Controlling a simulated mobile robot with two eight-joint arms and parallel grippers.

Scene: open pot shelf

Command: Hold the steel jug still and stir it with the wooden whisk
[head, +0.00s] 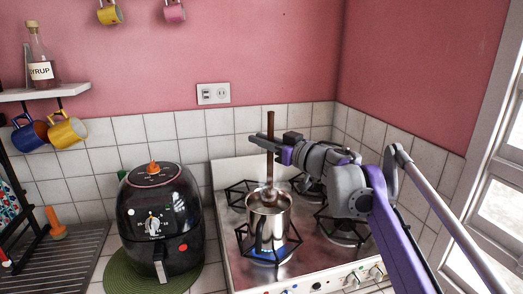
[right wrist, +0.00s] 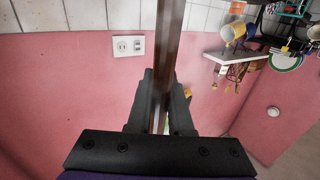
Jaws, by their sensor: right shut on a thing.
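The steel jug (head: 268,222) stands upright on a front burner of the stove, with its handle toward me. The wooden whisk (head: 270,135) is upright above it, and its lower end reaches the jug's mouth. I cannot tell how deep the whisk's head sits inside. My right gripper (head: 272,146) is shut on the whisk's handle from the right. In the right wrist view the dark handle (right wrist: 172,50) runs between the two fingers (right wrist: 160,105). My left gripper is in neither view, and nothing of mine touches the jug.
The stove (head: 230,262) has pot grates around the jug. A black air fryer (head: 160,215) stands on a green mat just left of the stove. A wall shelf (head: 40,93) with a syrup bottle and hanging mugs is at upper left. A window is at right.

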